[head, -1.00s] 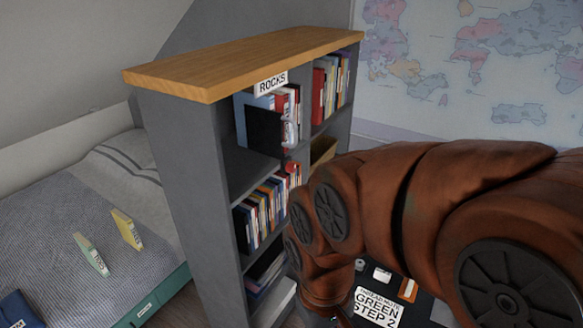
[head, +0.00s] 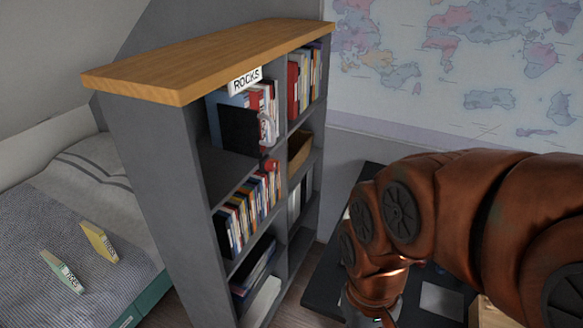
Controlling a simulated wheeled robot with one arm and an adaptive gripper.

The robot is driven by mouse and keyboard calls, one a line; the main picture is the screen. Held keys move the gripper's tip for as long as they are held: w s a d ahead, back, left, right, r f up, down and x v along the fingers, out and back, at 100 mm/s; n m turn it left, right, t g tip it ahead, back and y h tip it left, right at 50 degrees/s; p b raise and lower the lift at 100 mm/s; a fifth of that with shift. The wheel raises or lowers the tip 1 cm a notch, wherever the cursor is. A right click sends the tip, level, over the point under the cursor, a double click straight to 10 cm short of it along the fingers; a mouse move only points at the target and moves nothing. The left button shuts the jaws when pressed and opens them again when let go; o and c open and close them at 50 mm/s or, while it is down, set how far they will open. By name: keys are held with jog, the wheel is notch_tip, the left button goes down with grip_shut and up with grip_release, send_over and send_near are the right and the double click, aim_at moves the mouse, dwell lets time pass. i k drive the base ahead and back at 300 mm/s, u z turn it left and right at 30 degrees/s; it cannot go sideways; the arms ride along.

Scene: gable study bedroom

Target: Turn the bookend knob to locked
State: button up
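A black bookend (head: 239,131) stands on the upper left shelf of the grey bookcase, under the ROCKS label (head: 246,81). A small grey metal piece (head: 264,130) is at its right side. A small red part (head: 269,164), possibly the knob, shows just below that piece; its setting is too small to read. My copper-brown arm comes in from the right and bends down at the bottom centre, right of the bookcase and apart from the bookend. My gripper's fingers are hidden or cut off by the bottom edge.
The bookcase (head: 155,165) has a wooden top and holds several books. A black surface (head: 323,290) with a grey card (head: 442,300) lies below my arm. A map hangs behind.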

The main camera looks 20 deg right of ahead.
aim_at(271, 166)
jog(key=z, duration=0.05)
jog(key=k, duration=0.7)
jog(key=u, duration=1.15)
